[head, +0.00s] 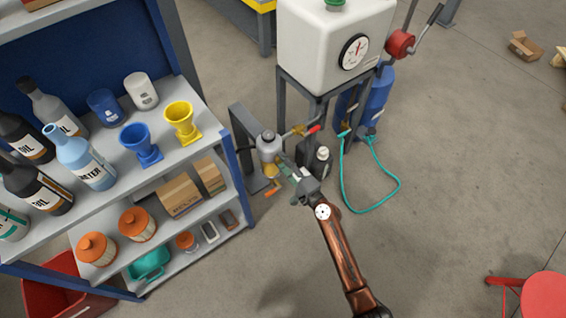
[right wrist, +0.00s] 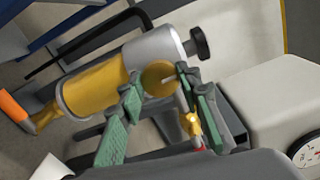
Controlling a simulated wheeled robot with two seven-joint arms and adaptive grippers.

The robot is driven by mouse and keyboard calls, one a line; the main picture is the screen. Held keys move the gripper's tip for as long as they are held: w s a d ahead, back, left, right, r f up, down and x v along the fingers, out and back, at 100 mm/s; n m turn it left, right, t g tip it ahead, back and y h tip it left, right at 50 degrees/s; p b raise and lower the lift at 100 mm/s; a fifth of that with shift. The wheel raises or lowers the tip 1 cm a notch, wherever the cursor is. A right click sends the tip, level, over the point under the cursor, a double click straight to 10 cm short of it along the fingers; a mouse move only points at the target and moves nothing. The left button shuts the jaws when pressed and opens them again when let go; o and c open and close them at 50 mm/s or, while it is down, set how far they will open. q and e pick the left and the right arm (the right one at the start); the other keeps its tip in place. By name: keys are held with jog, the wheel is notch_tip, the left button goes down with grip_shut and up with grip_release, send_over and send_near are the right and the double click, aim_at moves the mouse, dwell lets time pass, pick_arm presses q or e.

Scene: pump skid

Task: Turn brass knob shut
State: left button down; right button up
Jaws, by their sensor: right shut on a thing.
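The brass knob (right wrist: 158,78) is a round disc on the side of a grey and amber cylinder unit (right wrist: 120,75). In the right wrist view it sits between the green-padded fingertips of my right gripper (right wrist: 161,88), which is shut on it. In the head view the right gripper (head: 288,170) reaches in from the lower right to the cylinder unit (head: 269,148). The knob is hard to make out there, largely covered by the fingers. My left gripper is not in view.
A white tank with a gauge (head: 354,52) rises behind. A shelf (head: 226,150) with bottles and funnels is at left. Floor at right is mostly clear, with a teal hose (head: 345,195).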

jog(key=shift+d, duration=0.1)
dwell(0.3)
jog(key=o, duration=1.2)
jog(key=v, duration=1.2)
